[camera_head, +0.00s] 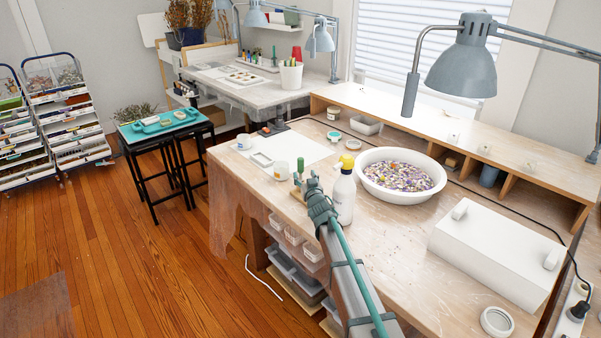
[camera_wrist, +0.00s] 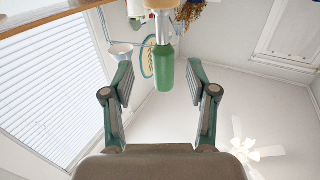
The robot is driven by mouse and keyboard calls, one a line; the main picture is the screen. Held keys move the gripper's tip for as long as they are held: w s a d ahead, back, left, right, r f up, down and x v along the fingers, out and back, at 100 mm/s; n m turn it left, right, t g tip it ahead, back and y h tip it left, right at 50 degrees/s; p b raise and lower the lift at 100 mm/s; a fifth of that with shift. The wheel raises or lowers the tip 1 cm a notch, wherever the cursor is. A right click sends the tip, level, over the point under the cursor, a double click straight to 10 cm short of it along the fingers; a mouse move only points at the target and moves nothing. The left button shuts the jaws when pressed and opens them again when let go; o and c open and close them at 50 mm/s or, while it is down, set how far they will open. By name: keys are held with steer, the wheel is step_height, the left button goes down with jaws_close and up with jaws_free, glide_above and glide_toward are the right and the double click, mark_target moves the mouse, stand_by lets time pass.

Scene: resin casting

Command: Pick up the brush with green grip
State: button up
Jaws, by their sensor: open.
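The brush with the green grip (camera_head: 299,166) stands upright near the front edge of the wooden worktable (camera_head: 400,215), at a tan wooden block. In the wrist view its green grip (camera_wrist: 163,75) shows between my two fingers, with a silvery part leading to a tan piece at the top edge. My gripper (camera_head: 312,186) is just beside the brush in the head view. In the wrist view my gripper (camera_wrist: 158,80) is open, with a gap on both sides of the grip. How far the brush lies beyond the fingertips is hard to tell.
A white spray bottle (camera_head: 344,194) with a yellow head stands close right of my gripper. A white mug (camera_head: 282,170) stands to the left. Behind are a white basin (camera_head: 366,191) of colourful pieces and a white sheet (camera_head: 310,148). A white box (camera_head: 490,255) sits at the right.

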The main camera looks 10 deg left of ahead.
mark_target(302, 170)
steer(key=shift+w+a+r, duration=0.25)
steer(key=shift+w+a, duration=0.05)
steer(key=shift+w, duration=0.25)
steer(key=x, duration=0.4)
steer(key=shift+a+r, duration=0.1)
steer(key=shift+r, duration=0.1)
steer(key=shift+s, duration=0.1)
steer(key=shift+c, duration=0.3)
jaws_close()
